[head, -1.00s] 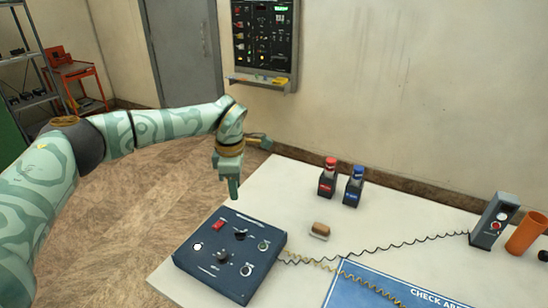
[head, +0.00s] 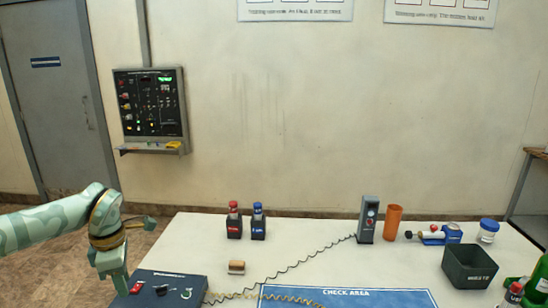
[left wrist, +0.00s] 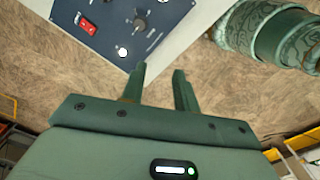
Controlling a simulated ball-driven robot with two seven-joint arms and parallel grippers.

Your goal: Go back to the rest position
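My left gripper (head: 120,284) hangs fingers-down at the lower left of the head view, beside the left edge of the dark blue control box (head: 195,283). My right gripper is in neither view.
The white table (head: 330,262) carries a red-capped bottle (head: 234,220), a blue-capped bottle (head: 258,222), a brown-topped block (head: 236,267), a grey handset (head: 367,220), an orange cup (head: 393,223) and a dark bin (head: 469,266). A control panel (head: 150,103) hangs on the wall.

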